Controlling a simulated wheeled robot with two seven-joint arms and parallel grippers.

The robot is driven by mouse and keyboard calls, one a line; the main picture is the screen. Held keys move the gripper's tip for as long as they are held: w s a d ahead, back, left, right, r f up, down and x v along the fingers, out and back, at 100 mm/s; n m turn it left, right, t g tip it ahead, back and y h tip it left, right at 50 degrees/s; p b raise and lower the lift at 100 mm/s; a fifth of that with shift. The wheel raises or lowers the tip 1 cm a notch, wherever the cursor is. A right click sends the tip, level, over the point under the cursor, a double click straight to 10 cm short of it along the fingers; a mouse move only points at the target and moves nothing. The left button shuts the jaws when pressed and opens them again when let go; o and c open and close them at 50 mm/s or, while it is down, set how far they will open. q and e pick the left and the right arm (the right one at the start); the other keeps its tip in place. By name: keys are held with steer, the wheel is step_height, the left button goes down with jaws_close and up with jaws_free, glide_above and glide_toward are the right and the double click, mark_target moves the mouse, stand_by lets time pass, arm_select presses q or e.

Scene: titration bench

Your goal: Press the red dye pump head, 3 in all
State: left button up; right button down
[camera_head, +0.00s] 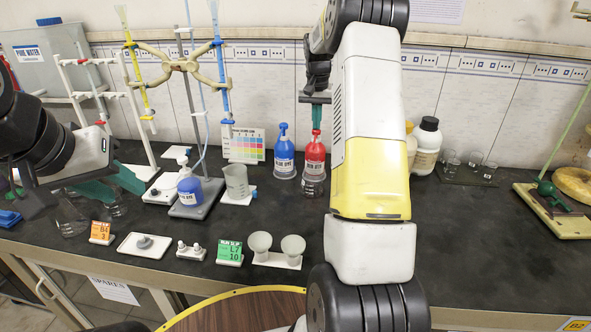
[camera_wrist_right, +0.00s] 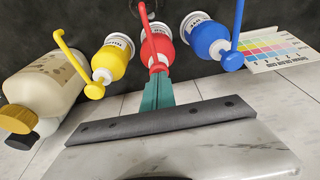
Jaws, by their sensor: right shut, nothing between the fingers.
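The red dye bottle (camera_head: 314,158) stands upright near the back of the bench, beside the blue dye bottle (camera_head: 285,157). My right gripper (camera_head: 316,127) is shut and empty, pointing down directly above the red bottle's pump head. In the right wrist view the teal fingertips (camera_wrist_right: 157,76) overlap the red pump head of the red bottle (camera_wrist_right: 165,40); I cannot tell whether they touch it. The fingers hide part of the head. My left gripper (camera_head: 128,192) is at the left of the bench, its teal fingers apart and empty.
A yellow pump bottle (camera_wrist_right: 113,60) and the blue one (camera_wrist_right: 205,35) flank the red bottle closely in the right wrist view.

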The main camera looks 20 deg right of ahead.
steer(key=shift+w+v, duration=0.1)
steer(key=shift+v, duration=0.5)
steer(key=shift+w+v, duration=0.15)
steer(key=shift+v, duration=0.45)
steer(key=shift+d, duration=0.1)
steer(key=shift+s+x, duration=0.1)
steer(key=shift+x, duration=0.55)
steer(key=shift+s+x, duration=0.15)
steer(key=shift+x, duration=0.5)
steer(key=shift+r, duration=0.1)
steer(key=shift+w+v, duration=0.1)
steer(key=shift+v, duration=0.5)
steer(key=shift+w+v, duration=0.15)
steer(key=shift+v, duration=0.45)
